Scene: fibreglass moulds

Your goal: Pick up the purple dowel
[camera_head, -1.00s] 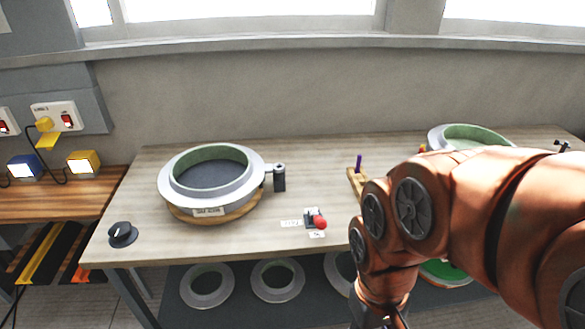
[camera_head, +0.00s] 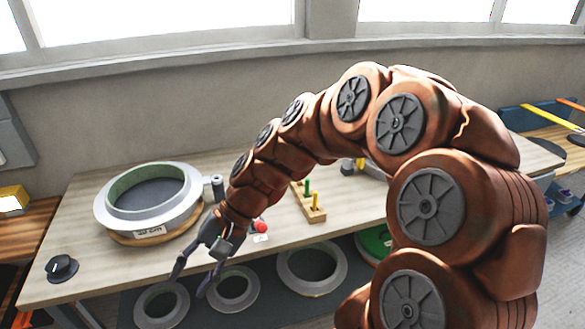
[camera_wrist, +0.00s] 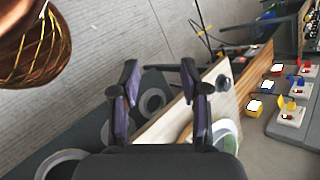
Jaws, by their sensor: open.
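The purple dowel is not visible now; in the earlier head view it stood upright in a wooden block. In the head view the wooden block (camera_head: 316,214) sits on the workbench, its back end behind my arm. A green dowel (camera_head: 307,188) and a yellow dowel (camera_head: 315,202) stand upright in it. My gripper (camera_head: 190,284) is open and empty, pointing down near the bench's front edge, left of the block. In the wrist view its two fingers (camera_wrist: 160,75) are spread with nothing between them.
A ring-shaped mould (camera_head: 150,217) and a dark knob (camera_head: 62,268) are on the left of the workbench (camera_head: 95,190). A red button (camera_head: 260,227) lies between gripper and block. Several rings (camera_head: 312,287) lie below the bench. My arm covers much of its right side.

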